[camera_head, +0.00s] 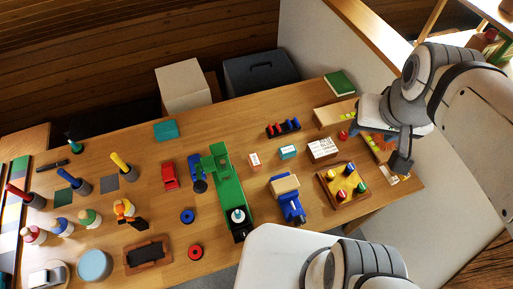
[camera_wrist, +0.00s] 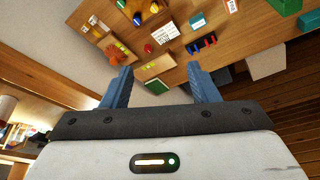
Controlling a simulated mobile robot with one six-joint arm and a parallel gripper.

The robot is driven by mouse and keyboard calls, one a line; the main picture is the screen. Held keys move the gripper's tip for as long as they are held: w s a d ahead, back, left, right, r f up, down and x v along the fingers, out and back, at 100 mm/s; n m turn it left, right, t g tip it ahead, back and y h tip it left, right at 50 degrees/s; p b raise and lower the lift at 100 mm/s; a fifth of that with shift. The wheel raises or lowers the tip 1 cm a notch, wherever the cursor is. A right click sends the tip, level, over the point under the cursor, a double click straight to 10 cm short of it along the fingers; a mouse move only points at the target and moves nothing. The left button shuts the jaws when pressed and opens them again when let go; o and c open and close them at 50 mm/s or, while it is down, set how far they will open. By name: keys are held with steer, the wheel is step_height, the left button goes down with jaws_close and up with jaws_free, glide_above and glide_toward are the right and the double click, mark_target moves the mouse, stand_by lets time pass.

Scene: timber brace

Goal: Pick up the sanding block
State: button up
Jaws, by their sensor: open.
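I cannot tell for sure which thing is the sanding block. A dark block on a brown wooden base (camera_head: 148,254) at the table's front left may be it, lying flat in the head view. It does not clearly show in the wrist view. My gripper (camera_head: 402,162) is at the table's right end, far from that block. In the wrist view my gripper (camera_wrist: 161,80) has its two blue fingers wide apart with nothing between them.
A peg board (camera_head: 333,197) and a white card box (camera_head: 322,149) lie near the right end. Several cups with tools and small figures crowd the left.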

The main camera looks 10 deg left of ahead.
steer(key=shift+o, duration=0.6)
steer(key=w+a+f+n+g+b, duration=0.1)
steer(key=w+a+f, duration=0.3)
steer(key=w+f, duration=0.1)
steer(key=shift+w+a+f+n+y+b, duration=0.3)
steer(key=shift+w+a+b, duration=0.1)
steer(key=shift+w, duration=0.5)
steer(key=n+g+b, duration=0.3)
steer(key=n+b, duration=0.1)
steer(key=b, duration=0.1)
glide_above(255, 159)
steer(key=f, duration=2.8)
steer(key=shift+w+a+f, duration=0.15)
steer(key=shift+a+f, duration=0.1)
steer(key=shift+f, duration=0.05)
step_height(255, 159, down, 3)
steer(key=shift+a+f+b, duration=0.1)
steer(key=shift+a+b, duration=0.05)
steer(key=shift+b, duration=0.4)
steer(key=f+b, duration=0.1)
steer(key=f, duration=0.2)
steer(key=f+b, duration=0.1)
steer(key=f, duration=0.1)
steer(key=shift+s+d+f+b, duration=0.2)
steer(key=shift+d+f+b, duration=0.05)
steer(key=shift+d+b, duration=0.1)
steer(key=shift+r, duration=0.1)
steer(key=shift+c, duration=0.3)
